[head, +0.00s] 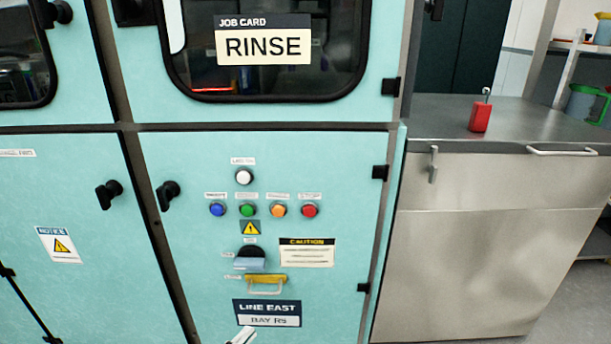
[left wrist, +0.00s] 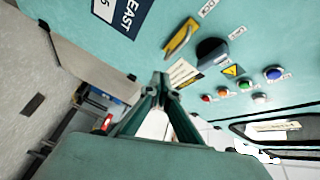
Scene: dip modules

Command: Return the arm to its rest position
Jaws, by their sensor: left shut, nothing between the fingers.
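My left gripper (head: 243,336) shows only as a small tip at the bottom edge of the head view, in front of the teal cabinet (head: 330,225) and just below the LINE EAST sign (head: 267,307). In the left wrist view its fingers (left wrist: 163,82) meet at the tips, shut and empty. The cabinet's panel lies beyond them, apart as far as I can tell. My right gripper is not in either view.
The panel bears a white button (head: 244,177), a row of coloured buttons (head: 248,210), a dark knob (head: 250,253) and a yellow-based handle (head: 265,283). Black door latches (head: 108,194) stick out at left. A steel counter (head: 535,125) with a red object (head: 480,116) stands at right.

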